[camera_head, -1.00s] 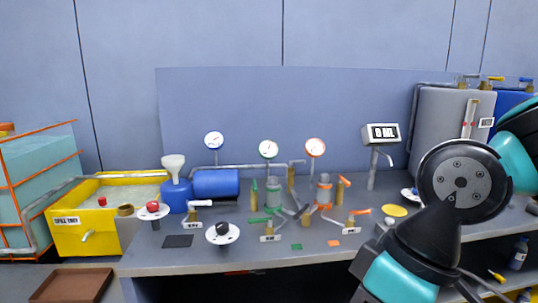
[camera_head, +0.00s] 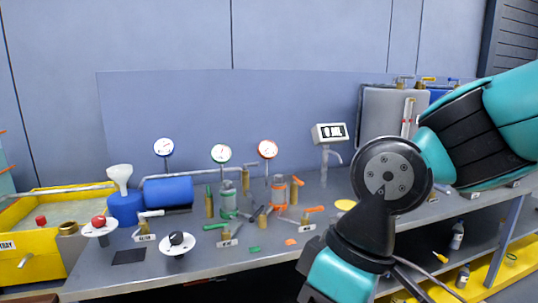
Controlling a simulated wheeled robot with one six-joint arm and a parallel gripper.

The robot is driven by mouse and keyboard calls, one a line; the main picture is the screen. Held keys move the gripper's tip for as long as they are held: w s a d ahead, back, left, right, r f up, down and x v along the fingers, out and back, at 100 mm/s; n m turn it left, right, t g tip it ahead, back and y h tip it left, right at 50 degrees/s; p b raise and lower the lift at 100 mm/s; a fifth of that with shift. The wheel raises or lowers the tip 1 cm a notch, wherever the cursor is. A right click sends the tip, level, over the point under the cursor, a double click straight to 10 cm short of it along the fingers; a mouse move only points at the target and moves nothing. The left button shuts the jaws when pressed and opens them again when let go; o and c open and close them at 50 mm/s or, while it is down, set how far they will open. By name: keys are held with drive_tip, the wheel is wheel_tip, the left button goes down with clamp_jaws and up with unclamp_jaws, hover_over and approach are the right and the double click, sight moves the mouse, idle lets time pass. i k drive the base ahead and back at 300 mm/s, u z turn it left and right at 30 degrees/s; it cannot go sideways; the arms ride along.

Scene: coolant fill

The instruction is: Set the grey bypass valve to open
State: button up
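A brass valve with a grey lever (camera_head: 246,178) stands upright at the back middle of the bench, between the green-rimmed and red-rimmed gauges; it looks like the grey bypass valve. Its lever appears to lie sideways, but at this size I cannot tell its exact setting. Dark grey, handle-like parts (camera_head: 259,214) sit in front of it, between the green and orange fittings; I cannot tell what they belong to. My arm stands bent at the right and covers part of the bench. My gripper is not in view.
A green-handled valve (camera_head: 226,237), an orange-handled valve (camera_head: 308,218) and a white-handled valve (camera_head: 144,226) stand near the front. A black knob (camera_head: 176,239) and a red knob (camera_head: 99,222) sit on white discs at left. A blue tank (camera_head: 168,191) lies behind. A display (camera_head: 330,133) stands at right.

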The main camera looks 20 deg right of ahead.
sight(245, 166)
drive_tip(key=z, duration=0.45)
drive_tip(key=i, duration=1.45)
drive_tip(key=u, duration=0.4)
